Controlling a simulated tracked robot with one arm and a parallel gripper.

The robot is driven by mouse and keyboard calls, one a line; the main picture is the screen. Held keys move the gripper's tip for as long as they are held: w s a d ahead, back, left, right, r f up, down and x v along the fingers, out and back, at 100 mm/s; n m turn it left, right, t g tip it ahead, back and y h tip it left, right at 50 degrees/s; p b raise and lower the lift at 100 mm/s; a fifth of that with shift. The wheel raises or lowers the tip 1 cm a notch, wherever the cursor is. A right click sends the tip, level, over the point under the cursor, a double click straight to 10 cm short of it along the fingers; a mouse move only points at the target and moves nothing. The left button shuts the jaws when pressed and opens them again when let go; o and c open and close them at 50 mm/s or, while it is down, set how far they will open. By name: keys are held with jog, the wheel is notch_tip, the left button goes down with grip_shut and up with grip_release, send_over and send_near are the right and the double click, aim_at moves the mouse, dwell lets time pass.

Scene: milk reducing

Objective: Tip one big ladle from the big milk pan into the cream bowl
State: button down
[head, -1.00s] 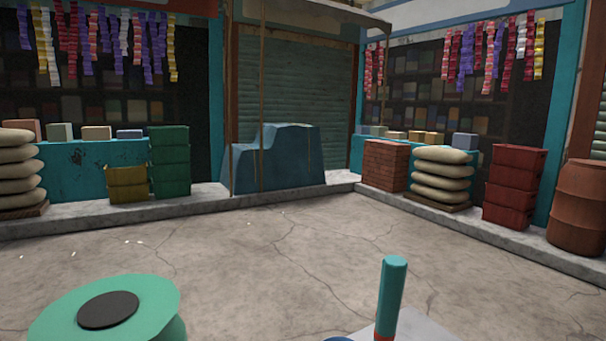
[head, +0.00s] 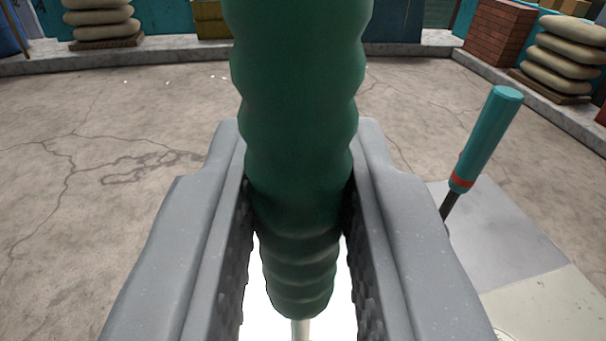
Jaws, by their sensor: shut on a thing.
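A thick green ribbed handle (head: 298,110) stands upright in the middle of the head view, its top cut off by the frame. A thin pale shaft (head: 300,330) shows under it; I take this to be the ladle, whose bowl is out of view. My gripper (head: 299,165) is shut on this green handle, with one grey jaw on each side. Bright white, perhaps milk, shows below between the jaws. Neither the big milk pan nor the cream bowl can be made out.
A teal handle with a red band (head: 484,130) leans up on a dark shaft at the right, near a grey and cream surface (head: 510,250). Beyond lies open cracked paving (head: 90,150). Stacked sacks (head: 560,60) and bricks (head: 500,32) stand along the far kerb.

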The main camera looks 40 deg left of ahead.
jog(key=a+f+n+g+h+b, duration=0.3)
jog(key=a+f+n+h+b, duration=0.4)
jog(key=a+b, duration=0.65)
jog(key=a+f+h+b, duration=0.2)
jog(key=f+b, duration=0.1)
jog(key=f, duration=0.4)
jog(key=w+a+f+n+g+h+b, duration=0.1)
jog(key=a+f+h+b, duration=0.1)
jog(key=f, duration=0.4)
jog(key=shift+a+f+h+b, duration=0.35)
jog(key=shift+a+b, duration=0.2)
jog(key=shift+b, duration=0.1)
dwell(0.6)
jog(key=shift+w+d, duration=0.1)
dwell(0.4)
